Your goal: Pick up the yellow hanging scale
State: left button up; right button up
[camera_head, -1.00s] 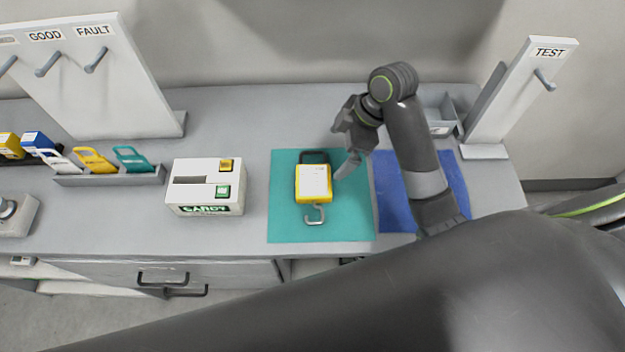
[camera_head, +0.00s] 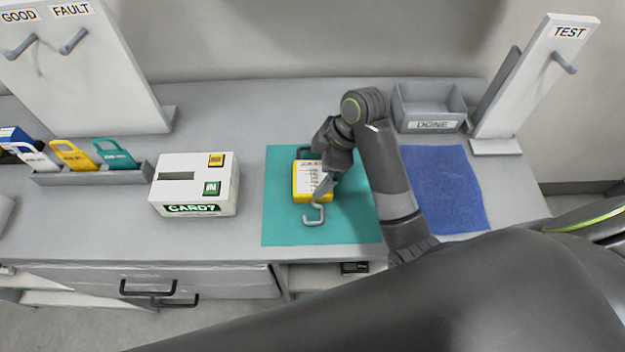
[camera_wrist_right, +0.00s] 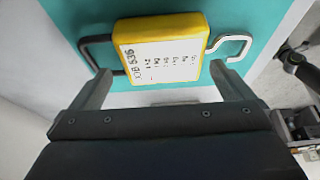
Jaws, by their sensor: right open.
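The yellow hanging scale (camera_head: 308,190) lies flat on the teal mat (camera_head: 283,228) in the head view. It has a white printed label, a dark handle at its far end and a silver hook at its near end. My right gripper (camera_head: 326,182) is above the scale's right side and hides part of it. In the right wrist view the scale (camera_wrist_right: 160,50) lies just beyond the open, empty fingers of my right gripper (camera_wrist_right: 162,84), its long side across them. I cannot tell whether they touch it. My left gripper is not in view.
A white card box (camera_head: 196,184) stands left of the mat. A blue mat (camera_head: 450,190) lies to the right, with a grey DONE bin (camera_head: 430,106) behind it. A TEST hook stand (camera_head: 535,85) is at the right. A tag rack (camera_head: 90,175) and hook board (camera_head: 85,85) are left.

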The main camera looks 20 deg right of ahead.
aim_at(313, 176)
jog(key=p+x, duration=0.1)
jog(key=x, duration=0.2)
jog(key=shift+s+a+f, duration=0.2)
jog(key=shift+f, duration=0.1)
jog(key=shift+w+a+f, duration=0.1)
jog(key=shift+f, duration=0.25)
jog(key=c, duration=0.9)
